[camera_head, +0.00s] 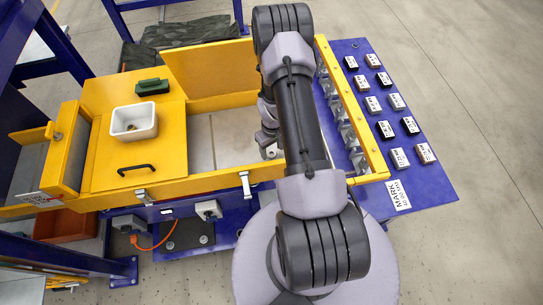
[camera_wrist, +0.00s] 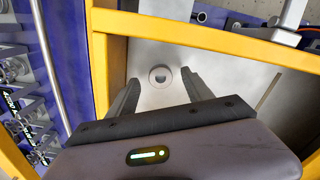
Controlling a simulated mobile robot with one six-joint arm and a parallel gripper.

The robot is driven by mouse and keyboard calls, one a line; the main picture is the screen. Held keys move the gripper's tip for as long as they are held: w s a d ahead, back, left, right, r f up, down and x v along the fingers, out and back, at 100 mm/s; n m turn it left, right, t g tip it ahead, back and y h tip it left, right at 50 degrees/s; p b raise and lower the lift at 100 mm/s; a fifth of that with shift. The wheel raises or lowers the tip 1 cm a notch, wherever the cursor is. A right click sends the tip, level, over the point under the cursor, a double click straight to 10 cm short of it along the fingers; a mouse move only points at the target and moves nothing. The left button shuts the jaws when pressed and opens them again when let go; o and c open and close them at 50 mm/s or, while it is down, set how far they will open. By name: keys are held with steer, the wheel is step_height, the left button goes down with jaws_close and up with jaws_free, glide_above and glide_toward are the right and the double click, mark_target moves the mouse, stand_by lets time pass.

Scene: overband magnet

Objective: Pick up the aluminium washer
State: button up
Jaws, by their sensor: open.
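The aluminium washer (camera_wrist: 152,76) shows in the wrist view as a flat silver ring with a dark hole, lying on the pale metal floor of the yellow-framed bay (camera_wrist: 102,65). My gripper (camera_wrist: 161,78) is open, with one finger on each side of the washer in the picture. Nothing is held. I cannot tell how far the fingertips are above the floor. In the head view my arm covers much of my gripper, and I cannot make out the washer there.
The yellow bay wall (camera_head: 222,178) surrounds the work area. A white dish (camera_head: 134,132) with a small item inside stands on the yellow lid (camera_head: 107,160), near a dark green block (camera_head: 152,87). A blue board (camera_head: 428,185) at right carries several labelled blocks.

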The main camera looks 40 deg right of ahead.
mark_target(272, 155)
step_height(272, 155, down, 2)
steer(key=shift+f, duration=0.15)
steer(key=shift+c, duration=1.1)
jaws_close()
